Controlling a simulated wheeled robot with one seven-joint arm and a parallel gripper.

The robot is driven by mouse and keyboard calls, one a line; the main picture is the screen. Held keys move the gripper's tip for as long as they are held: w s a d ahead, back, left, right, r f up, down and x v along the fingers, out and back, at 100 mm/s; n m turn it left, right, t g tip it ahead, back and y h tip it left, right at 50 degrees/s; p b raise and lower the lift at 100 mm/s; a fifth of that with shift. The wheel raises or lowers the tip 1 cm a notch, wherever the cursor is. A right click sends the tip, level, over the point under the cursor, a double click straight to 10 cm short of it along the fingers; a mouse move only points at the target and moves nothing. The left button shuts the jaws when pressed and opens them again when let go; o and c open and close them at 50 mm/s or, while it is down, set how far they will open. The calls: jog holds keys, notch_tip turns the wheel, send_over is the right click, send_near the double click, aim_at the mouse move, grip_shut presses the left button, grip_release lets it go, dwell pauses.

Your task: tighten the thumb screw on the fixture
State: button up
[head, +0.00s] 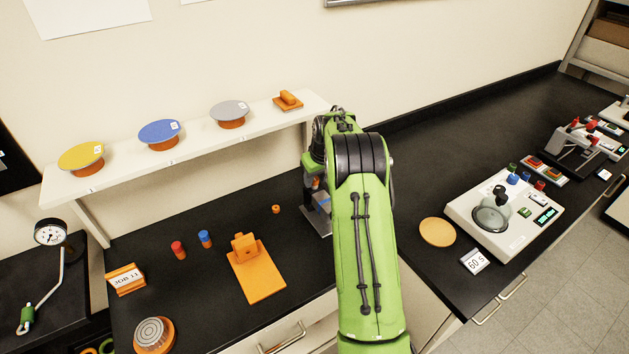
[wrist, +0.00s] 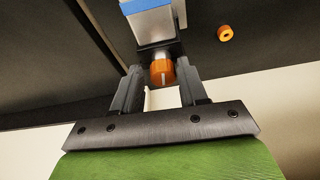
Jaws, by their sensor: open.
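The thumb screw (wrist: 162,72) is an orange knob with a white line on its face. It shows in the wrist view at the near end of the grey fixture (wrist: 155,28), which has a blue strip on it. My gripper (wrist: 161,80) is open, with one finger on each side of the knob; whether either finger touches it I cannot tell. In the head view the fixture (head: 318,217) stands on the black bench, partly hidden by my green arm. The gripper is mostly hidden there behind the arm.
A small orange ring (head: 276,209) lies on the bench left of the fixture. An orange stand (head: 262,278) and red and blue pegs are farther left. A white shelf (head: 140,173) with several discs runs behind. A profiler unit (head: 520,225) stands right.

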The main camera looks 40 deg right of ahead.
jog(key=shift+a+n, duration=0.1)
jog(key=shift+n, duration=0.2)
jog(key=n+y+p, duration=0.1)
jog(key=n+p, duration=0.1)
jog(key=r+n+p, duration=0.1)
jog(key=n+p, duration=0.1)
jog(key=n, duration=0.1)
jog(key=shift+d+y, duration=0.2)
jog(key=shift+y, duration=0.2)
jog(key=shift+w+d+n+g+p, duration=0.1)
jog(key=shift+n+g+p, duration=0.2)
jog(key=shift+n+p, duration=0.65)
jog(key=shift+f+n+y+p, duration=0.25)
jog(key=shift+n+y+p, duration=0.3)
jog(key=shift+n, duration=0.6)
jog(key=shift+f+b, duration=0.2)
jog(key=shift+b, duration=0.1)
grip_shut()
